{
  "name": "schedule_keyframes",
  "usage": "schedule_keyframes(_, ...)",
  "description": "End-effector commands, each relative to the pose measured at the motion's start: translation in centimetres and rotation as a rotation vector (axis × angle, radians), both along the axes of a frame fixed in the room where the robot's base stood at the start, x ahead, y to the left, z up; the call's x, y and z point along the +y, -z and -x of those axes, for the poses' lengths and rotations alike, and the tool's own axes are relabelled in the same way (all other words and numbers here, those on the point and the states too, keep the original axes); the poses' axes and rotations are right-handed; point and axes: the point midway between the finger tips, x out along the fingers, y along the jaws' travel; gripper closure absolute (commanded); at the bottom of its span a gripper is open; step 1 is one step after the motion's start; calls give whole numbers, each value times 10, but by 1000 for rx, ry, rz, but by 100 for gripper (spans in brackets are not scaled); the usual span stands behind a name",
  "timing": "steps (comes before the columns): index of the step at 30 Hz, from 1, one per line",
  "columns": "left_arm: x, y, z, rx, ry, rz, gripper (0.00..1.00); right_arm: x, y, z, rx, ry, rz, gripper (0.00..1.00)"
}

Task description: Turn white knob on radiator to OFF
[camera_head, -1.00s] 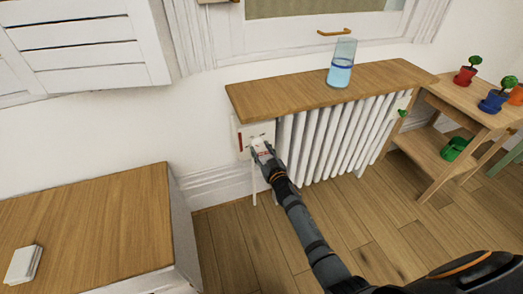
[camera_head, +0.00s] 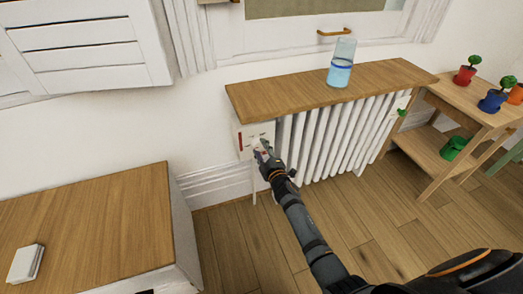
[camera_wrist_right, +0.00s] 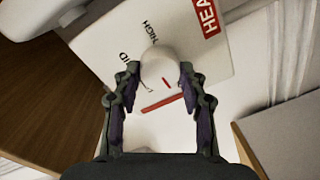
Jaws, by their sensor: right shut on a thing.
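The radiator (camera_head: 335,140) is white and ribbed, with a white control panel (camera_head: 244,142) on its left end. In the right wrist view the panel (camera_wrist_right: 105,50) carries the words HIGH, part of HEAT and a partly hidden label ending in "ID". The round white knob (camera_wrist_right: 158,68) has a red mark and sits between the fingers. My right gripper (camera_wrist_right: 157,88) is shut on the knob, one finger on each side. In the head view the right gripper (camera_head: 262,152) covers the knob. The OFF label cannot be made out. My left gripper is not in view.
A wooden shelf (camera_head: 300,82) tops the radiator, with a glass of blue liquid (camera_head: 341,65) on it. A wooden cabinet (camera_head: 90,225) stands at left. A plant stand (camera_head: 470,110) is at right. The floor between is clear.

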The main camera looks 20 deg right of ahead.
Motion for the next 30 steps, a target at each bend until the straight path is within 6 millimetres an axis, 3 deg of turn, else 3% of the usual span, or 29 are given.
schedule_keyframes(12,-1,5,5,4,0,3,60,0,0,0,-5,0,181,89)
schedule_keyframes(29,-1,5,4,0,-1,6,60,0,0,0,-6,-1,209,89)
schedule_keyframes(30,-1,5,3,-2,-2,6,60,0,0,0,-6,-1,208,54)
